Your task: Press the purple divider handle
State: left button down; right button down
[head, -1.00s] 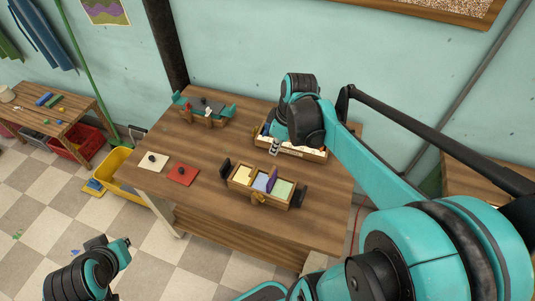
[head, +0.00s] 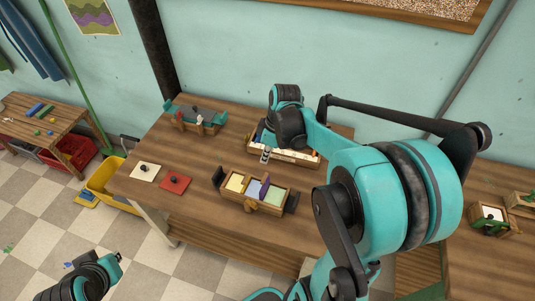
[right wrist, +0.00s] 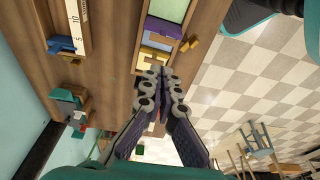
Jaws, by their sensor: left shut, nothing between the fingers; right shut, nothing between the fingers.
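The purple divider (head: 264,189) stands upright in a wooden box (head: 236,197) with yellow, blue and green compartments, near the table's front edge. My right gripper (head: 265,157) is shut and empty, behind the divider and apart from it, beside the white-labelled tray. In the right wrist view its closed fingertips (right wrist: 160,76) point towards the box's side. My left gripper (head: 118,258) is shut and empty, at lower left over the floor, away from the table.
The long wooden tray (head: 300,158) stands behind the box. A cream plate (head: 144,172) and a red plate (head: 175,184), each with a dark knob, lie to the left. A teal-and-wood holder (head: 195,118) stands at back left. The table's front right is clear.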

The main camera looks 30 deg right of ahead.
aim_at(265, 179)
jog(key=x, duration=0.2)
jog(key=b+x, duration=0.1)
jog(key=x, duration=0.2)
jog(key=b+x, duration=0.1)
jog(key=x, duration=0.1)
jog(key=shift+s+d+f, duration=0.3)
jog(key=shift+s+f, duration=0.05)
jog(key=shift+f, duration=0.2)
jog(key=shift+s+f, duration=0.15)
jog(key=shift+f, duration=0.3)
jog(key=b+x, duration=0.3)
jog(key=d+b+x, duration=0.1)
jog(key=x, duration=0.1)
jog(key=shift+s+f+b, duration=0.35)
jog(key=shift+s+a+r, duration=0.1)
jog(key=shift+s+r, duration=0.05)
